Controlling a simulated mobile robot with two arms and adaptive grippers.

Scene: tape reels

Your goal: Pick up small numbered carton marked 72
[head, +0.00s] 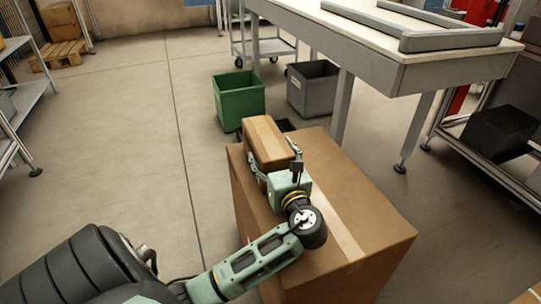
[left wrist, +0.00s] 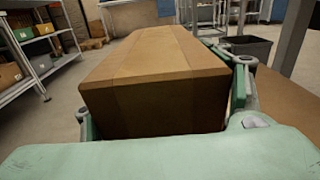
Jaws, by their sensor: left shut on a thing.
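A small brown carton (head: 266,140) with a lighter tape strip along its top is at the far left corner of a large carton in the head view. No number shows on its visible faces. My left gripper (head: 272,165) has its fingers on either side of the small carton and is shut on it. In the left wrist view the small carton (left wrist: 155,80) fills the middle, between the green fingers. Whether its underside touches the large carton is hidden. My right gripper is not in view.
The large taped carton (head: 375,225) stands below my left arm. A green bin (head: 239,98) and a grey bin (head: 312,90) stand on the floor behind it. A white-topped workbench (head: 375,40) is at the back right. Open floor (head: 120,130) lies to the left.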

